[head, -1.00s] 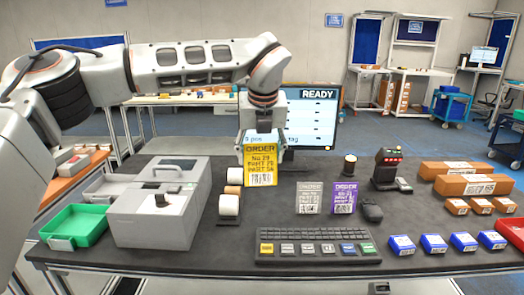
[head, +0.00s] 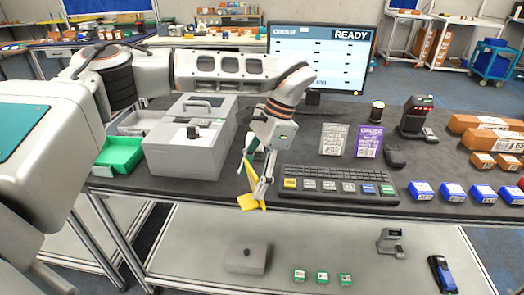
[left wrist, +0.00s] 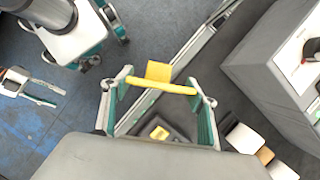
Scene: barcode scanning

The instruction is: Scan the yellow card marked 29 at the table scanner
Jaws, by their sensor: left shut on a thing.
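My left gripper (head: 257,180) is shut on the yellow card (head: 250,202) at the table's front edge, left of the keyboard. The card hangs tilted at the fingertips, and its print cannot be read now. In the left wrist view the yellow card (left wrist: 158,71) lies between the two fingers of the left gripper (left wrist: 160,88), seen nearly edge-on, with floor below. The scanner (head: 415,120), a dark stand with red lights, stands at the back right of the table, well apart from the card. The monitor (head: 318,60) behind the table reads READY.
A grey card (head: 332,140) and a purple card (head: 368,141) stand behind the keyboard (head: 335,186). A mouse (head: 395,158) lies near the scanner. Blue boxes (head: 453,192) and brown boxes (head: 484,126) are at right. A grey machine (head: 188,150) and green tray (head: 120,155) are at left.

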